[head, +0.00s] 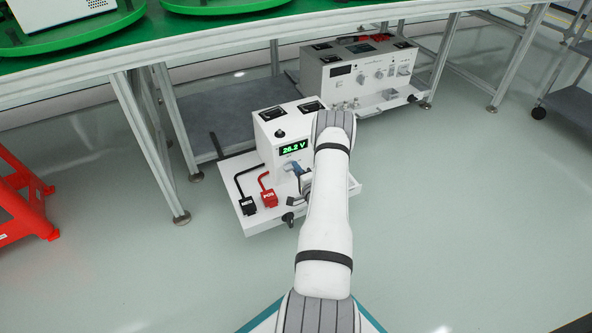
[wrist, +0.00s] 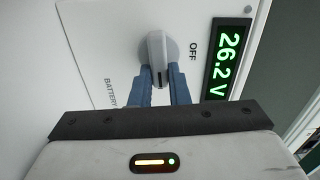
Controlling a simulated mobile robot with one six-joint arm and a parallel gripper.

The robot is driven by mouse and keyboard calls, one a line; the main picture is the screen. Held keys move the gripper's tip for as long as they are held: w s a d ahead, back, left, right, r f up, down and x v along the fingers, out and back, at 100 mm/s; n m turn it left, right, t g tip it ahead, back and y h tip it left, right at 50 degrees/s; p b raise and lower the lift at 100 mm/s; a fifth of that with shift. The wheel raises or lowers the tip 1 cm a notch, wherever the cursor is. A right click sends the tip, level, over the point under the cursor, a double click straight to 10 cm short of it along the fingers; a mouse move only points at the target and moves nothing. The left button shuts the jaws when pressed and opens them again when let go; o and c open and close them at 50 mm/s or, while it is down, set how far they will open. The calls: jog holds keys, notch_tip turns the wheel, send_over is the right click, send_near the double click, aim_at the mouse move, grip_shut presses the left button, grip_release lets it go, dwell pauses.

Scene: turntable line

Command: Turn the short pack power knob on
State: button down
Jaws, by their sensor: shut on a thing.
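The short pack (head: 285,145) is a white box on a low white base, below the bench, with a green display (head: 294,148) reading 26.2 V. In the wrist view the power knob (wrist: 157,50) is a light grey handle on a round base, on the white panel between the words OFF and BATTERY. My gripper (wrist: 160,80) has its blue fingers closed on the knob's handle, one on each side. In the head view my arm covers the knob and much of the pack's front, and part of my gripper (head: 300,172) shows beside the arm.
Black and red connectors (head: 269,198) with cables sit on the pack's base. A longer white unit (head: 360,75) stands behind, under the bench (head: 200,55). A red stand (head: 22,195) is at the left, a grey cart (head: 570,100) at the right. Open floor lies right.

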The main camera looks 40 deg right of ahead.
jog(key=shift+a+f+m, duration=0.1)
jog(key=shift+f+m, duration=0.05)
jog(key=shift+m, duration=0.25)
jog(key=c, duration=1.4)
grip_release()
jog(key=p+v, duration=0.3)
jog(key=v, duration=0.4)
jog(key=shift+s, duration=0.4)
